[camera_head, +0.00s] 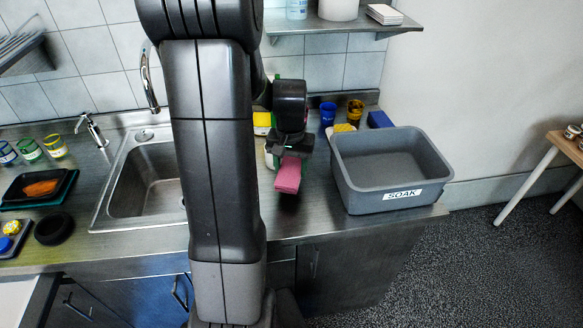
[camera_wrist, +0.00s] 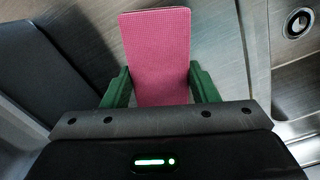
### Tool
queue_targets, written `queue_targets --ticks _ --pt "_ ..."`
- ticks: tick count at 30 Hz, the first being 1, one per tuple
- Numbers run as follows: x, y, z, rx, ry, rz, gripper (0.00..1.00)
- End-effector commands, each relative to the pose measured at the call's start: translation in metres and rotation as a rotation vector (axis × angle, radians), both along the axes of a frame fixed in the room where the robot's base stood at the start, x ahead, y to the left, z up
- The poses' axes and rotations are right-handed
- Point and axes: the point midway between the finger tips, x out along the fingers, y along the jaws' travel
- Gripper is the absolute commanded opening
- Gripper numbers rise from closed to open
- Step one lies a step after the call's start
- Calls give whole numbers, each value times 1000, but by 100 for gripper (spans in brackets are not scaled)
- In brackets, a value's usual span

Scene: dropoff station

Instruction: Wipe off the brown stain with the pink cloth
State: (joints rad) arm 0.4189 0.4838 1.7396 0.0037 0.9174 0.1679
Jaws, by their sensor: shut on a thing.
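The pink cloth (camera_head: 288,176) is a folded, flat-sided block, held in my gripper (camera_head: 290,157) above the steel counter between the sink and the grey bin. In the wrist view the pink cloth (camera_wrist: 158,50) stands out between the two green fingers of my gripper (camera_wrist: 160,88), which are shut on its sides. I cannot tell whether the cloth touches the counter. I see no brown stain in either view; my arm and the cloth hide part of the counter.
A grey bin (camera_head: 372,195) marked SOAK stands right of my gripper. The sink (camera_head: 140,190) lies to the left. Blue (camera_head: 327,113) and yellow (camera_head: 355,110) cups stand behind, near a yellow sponge (camera_head: 344,128). A black tray (camera_head: 22,188) with an orange item is at far left.

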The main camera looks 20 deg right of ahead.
Motion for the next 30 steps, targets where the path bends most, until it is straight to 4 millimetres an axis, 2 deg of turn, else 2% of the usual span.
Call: queue_targets --ticks 3,12,30 --pt "1 1 15 -1 -1 2 32" --pt "2 3 37 -1 -1 4 32" --pt "1 3 38 -1 -1 4 32"
